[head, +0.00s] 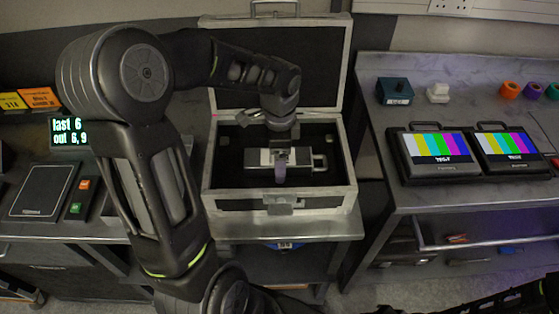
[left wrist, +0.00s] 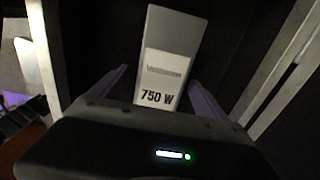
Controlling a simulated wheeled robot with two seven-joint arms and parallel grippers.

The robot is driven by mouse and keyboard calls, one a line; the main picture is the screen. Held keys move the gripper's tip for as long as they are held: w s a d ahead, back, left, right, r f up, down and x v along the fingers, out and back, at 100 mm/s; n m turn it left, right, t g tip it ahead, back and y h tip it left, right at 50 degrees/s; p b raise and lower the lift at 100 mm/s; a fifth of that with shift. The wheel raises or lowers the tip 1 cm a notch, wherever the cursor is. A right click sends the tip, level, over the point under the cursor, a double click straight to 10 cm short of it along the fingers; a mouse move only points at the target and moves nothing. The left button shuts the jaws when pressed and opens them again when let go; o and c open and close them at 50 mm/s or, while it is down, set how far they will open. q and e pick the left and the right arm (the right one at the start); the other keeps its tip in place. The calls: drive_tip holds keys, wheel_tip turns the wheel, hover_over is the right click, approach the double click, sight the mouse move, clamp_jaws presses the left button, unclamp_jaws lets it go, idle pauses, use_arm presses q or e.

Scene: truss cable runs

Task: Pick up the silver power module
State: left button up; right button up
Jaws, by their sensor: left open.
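The silver power module (head: 301,156) lies in the dark interior of an open case. In the left wrist view the module (left wrist: 173,38) is a light grey bar with a white label reading "750 W". My left gripper (head: 280,174) is inside the case at the module and partly covers it in the head view. In the left wrist view the left gripper (left wrist: 157,78) is open, with one purple finger on each side of the module's near end. Gaps show between fingers and module. The near end is partly hidden by the gripper body.
A bench on the right carries two colour-bar monitors (head: 437,145) (head: 505,142), a dark blue box (head: 394,91) and coloured rolls (head: 510,89). A flat panel (head: 43,190) lies on the left bench.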

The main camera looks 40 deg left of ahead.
use_arm(q)
drive_tip(key=shift+c, duration=0.3)
clamp_jaws()
idle(0.6)
